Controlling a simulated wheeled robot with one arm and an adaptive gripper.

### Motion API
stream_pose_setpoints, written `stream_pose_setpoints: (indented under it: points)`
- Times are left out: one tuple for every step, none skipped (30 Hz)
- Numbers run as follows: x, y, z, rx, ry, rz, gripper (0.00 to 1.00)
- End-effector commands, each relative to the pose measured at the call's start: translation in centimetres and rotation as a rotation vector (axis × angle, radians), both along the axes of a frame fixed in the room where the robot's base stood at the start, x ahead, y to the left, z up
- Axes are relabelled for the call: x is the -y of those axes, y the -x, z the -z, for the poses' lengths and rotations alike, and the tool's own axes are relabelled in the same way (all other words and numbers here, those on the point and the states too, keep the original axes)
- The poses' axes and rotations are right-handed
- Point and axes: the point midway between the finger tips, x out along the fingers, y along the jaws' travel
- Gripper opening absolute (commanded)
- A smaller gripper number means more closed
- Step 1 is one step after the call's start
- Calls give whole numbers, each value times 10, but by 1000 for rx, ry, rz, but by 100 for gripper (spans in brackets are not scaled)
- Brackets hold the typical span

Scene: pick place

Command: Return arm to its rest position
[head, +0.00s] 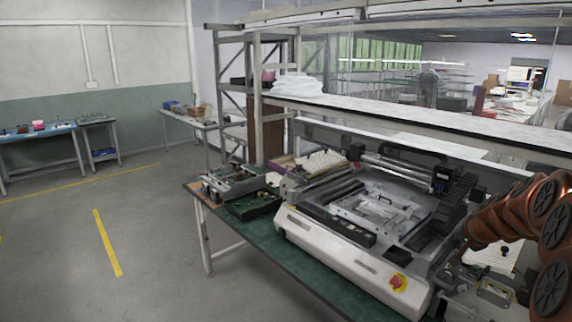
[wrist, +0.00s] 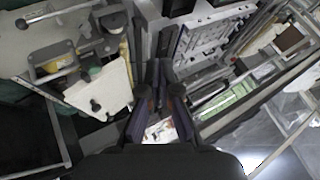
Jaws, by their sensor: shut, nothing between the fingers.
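My gripper (wrist: 160,68) shows at the bottom middle of the wrist view, its dark fingers pointing up the picture with the tips close together. It is shut and holds nothing. It hangs above a workbench with machines. In the head view my copper-coloured arm comes in at the right edge, beside the large white machine (head: 330,248). I cannot make out the gripper itself in the head view.
The machine stands on a green-topped bench (head: 252,232), with circuit boards (head: 238,186) at its left end. A long shelf (head: 420,122) runs behind and above it. A white plate with knobs (wrist: 108,92) lies left of my gripper. The floor at left is clear.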

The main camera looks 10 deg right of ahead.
Motion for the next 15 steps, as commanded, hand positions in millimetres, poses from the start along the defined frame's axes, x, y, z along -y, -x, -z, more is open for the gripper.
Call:
stream_pose_setpoints:
  points:
    - [-34,3,-3,-25,-2,-61,0]
    - [-52,7,-2,-46,-5,-94,0]
    - [-76,13,-2,-72,-7,-140,0]
    - [-93,19,-2,-92,-9,-172,0]
    - [-110,24,-1,-112,-9,-204,0]
    - [-130,33,0,-138,-8,-246,0]
    - [-146,41,1,-159,-9,-276,0]
    - [-161,49,2,-181,-9,-309,0]
    - [-180,60,3,-210,-8,-348,0]
    - [-193,69,4,-230,-6,-376,0]
    - [-206,78,5,-249,-2,-405,0]
    - [-222,93,7,-281,0,-443,0]
    - [-234,104,9,-305,2,-471,0]
    - [-244,114,10,-327,7,-497,0]
    - [-257,129,11,-354,15,-530,0]
